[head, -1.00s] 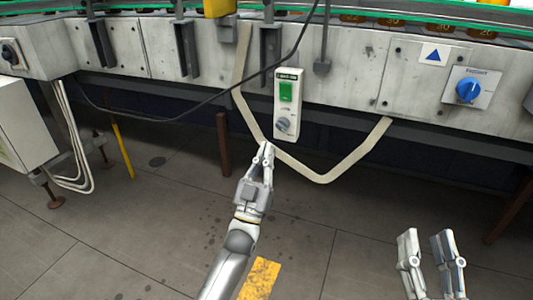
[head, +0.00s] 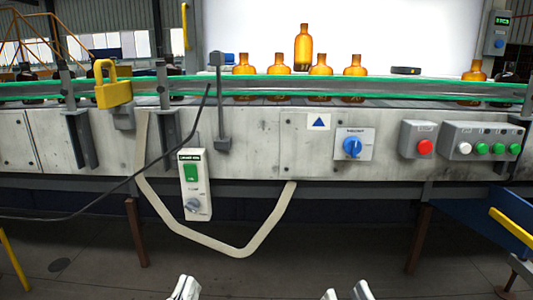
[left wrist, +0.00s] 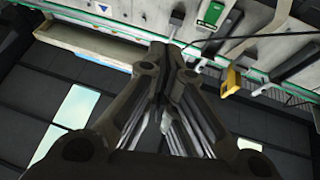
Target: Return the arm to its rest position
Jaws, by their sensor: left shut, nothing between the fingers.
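My left gripper (head: 185,284) shows at the bottom edge of the head view, with only its finger ends in the picture. In the left wrist view its fingers (left wrist: 170,65) are shut against each other with nothing between them. My right gripper (head: 346,291) also shows at the bottom edge, its two fingertips apart and nothing seen between them. Both grippers are low in front of the conveyor and apart from it. The rest of both arms is out of the head view.
The conveyor's grey side panel (head: 260,140) runs across the view. Several amber bottles (head: 303,48) stand on or behind the green-railed belt. A control box with a green switch (head: 192,172) hangs beside a drooping beige strip (head: 215,248). A yellow padlock (head: 113,92) hangs at left. The floor below is clear.

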